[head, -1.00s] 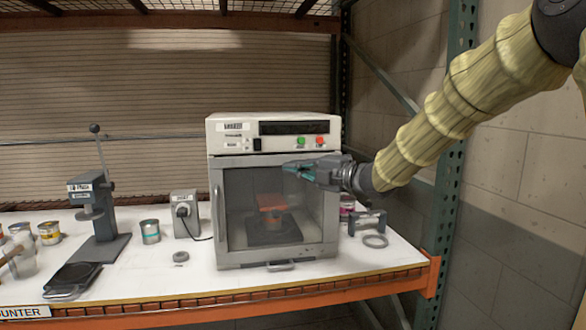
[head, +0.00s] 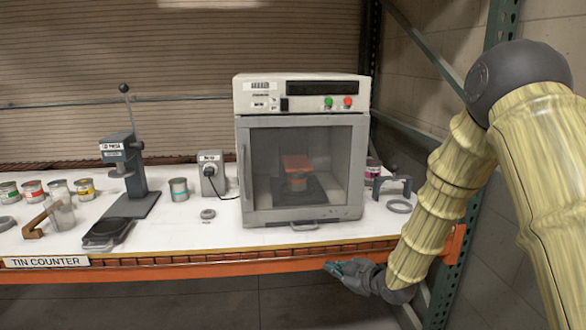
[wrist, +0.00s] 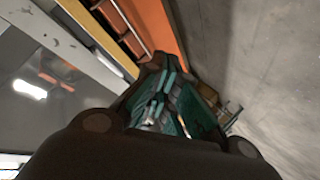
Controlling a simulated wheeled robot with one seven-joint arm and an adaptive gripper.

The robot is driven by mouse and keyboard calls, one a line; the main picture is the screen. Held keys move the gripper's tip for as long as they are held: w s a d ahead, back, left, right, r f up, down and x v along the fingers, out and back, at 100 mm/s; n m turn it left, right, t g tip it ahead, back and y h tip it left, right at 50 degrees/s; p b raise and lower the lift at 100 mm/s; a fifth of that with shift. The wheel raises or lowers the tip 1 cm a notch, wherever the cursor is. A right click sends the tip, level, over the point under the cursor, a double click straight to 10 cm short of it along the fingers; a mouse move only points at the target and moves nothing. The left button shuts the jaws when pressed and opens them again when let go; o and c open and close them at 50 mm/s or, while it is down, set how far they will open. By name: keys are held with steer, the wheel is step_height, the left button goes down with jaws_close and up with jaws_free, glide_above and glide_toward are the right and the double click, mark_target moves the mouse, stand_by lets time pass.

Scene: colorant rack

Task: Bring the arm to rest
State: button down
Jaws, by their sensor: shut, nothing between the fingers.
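My gripper (head: 340,267) shows in the head view just below the front edge of the counter, in front of the orange beam and under the cabinet machine. Its teal fingers are shut and empty and point to the left. In the wrist view the shut fingers (wrist: 165,105) show in the middle, beside the orange beam. My arm in its yellow sleeve is bent at the right of the head view, with the elbow high and the forearm hanging down.
A grey machine with a closed glass door (head: 303,165) stands on the white counter (head: 180,225), with a tin inside. A press (head: 130,170), a socket box (head: 212,172) and several tins stand to its left. The orange beam (head: 200,275) edges the counter. Floor space below the beam looks clear.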

steer(key=s+d+f+m+g+h, duration=0.2)
steer(key=s+d+f+m+g, duration=0.15)
steer(key=s+f, duration=0.9)
steer(key=s+d+f+m+g+h, duration=0.25)
steer(key=s+f+m, duration=0.25)
steer(key=s+f, duration=0.7)
steer(key=s+d+f+m+g+h, duration=0.1)
steer(key=s+f+m, duration=0.1)
steer(key=s, duration=0.6)
steer(key=s+d+f+m+g+h, duration=0.1)
steer(key=s+f, duration=0.3)
steer(key=s, duration=0.5)
steer(key=s+d+f+m+g+h, duration=0.1)
steer(key=s+d+f+m+g, duration=0.1)
steer(key=s, duration=0.7)
steer(key=shift+d+f+m+g, duration=0.3)
steer(key=shift+f+m+g, duration=0.15)
steer(key=shift+m, duration=0.1)
